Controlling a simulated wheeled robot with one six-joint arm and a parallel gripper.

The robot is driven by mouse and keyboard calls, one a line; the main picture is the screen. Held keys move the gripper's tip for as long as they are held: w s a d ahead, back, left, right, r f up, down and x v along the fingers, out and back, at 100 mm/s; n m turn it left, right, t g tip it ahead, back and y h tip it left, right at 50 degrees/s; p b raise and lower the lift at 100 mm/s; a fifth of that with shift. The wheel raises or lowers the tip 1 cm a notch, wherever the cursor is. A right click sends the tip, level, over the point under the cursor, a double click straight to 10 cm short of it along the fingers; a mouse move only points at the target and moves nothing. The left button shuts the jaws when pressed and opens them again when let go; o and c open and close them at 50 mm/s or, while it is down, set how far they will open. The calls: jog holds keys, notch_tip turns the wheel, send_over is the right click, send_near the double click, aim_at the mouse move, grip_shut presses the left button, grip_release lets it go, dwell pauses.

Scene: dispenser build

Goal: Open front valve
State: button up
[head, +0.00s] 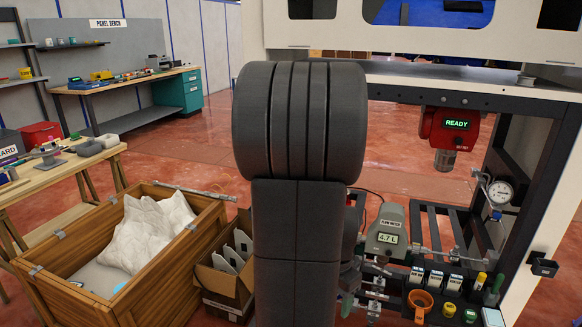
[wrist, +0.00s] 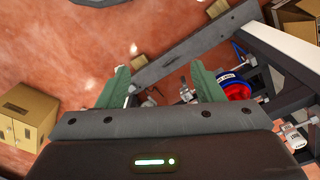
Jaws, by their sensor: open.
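In the head view, metal pipe fittings with small handles (head: 376,287) sit below the grey flow meter (head: 386,236), which reads 4.7 L. I cannot tell which fitting is the front valve. My gripper is mostly hidden behind my dark arm there; a green part shows at the arm's right edge, left of the fittings. In the wrist view my gripper (wrist: 160,86) is open, its two green fingers apart with nothing held. Small metal fittings (wrist: 186,94) show just inside the right finger. A round red and blue part (wrist: 236,88) lies right of that finger.
The dispenser frame (head: 460,205) stands at right, with a red READY unit (head: 456,128) and a dial gauge (head: 500,192). An orange cup (head: 420,300) and small bottles fill its front tray. A wooden crate (head: 50,283) and cardboard box (head: 220,285) stand left.

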jog(key=shift+w+d+r+p, duration=0.75)
jog(key=shift+w+p, duration=1.6)
jog(key=shift+w, duration=4.1)
jog(key=shift+w+d+r+p, duration=0.25)
jog(key=shift+w+d+p, duration=1.5)
jog(key=shift+w, duration=4.7)
jog(key=shift+w+d+r+p, duration=0.5)
jog(key=shift+w+p, duration=2.4)
jog(key=shift+w, duration=3.55)
jog(key=shift+s, duration=0.1)
jog(key=s+a+b, duration=0.1)
jog(key=s+b, duration=0.4)
jog(key=s, duration=0.6)
jog(key=shift+a+f, duration=0.4)
jog(key=shift+f, duration=0.05)
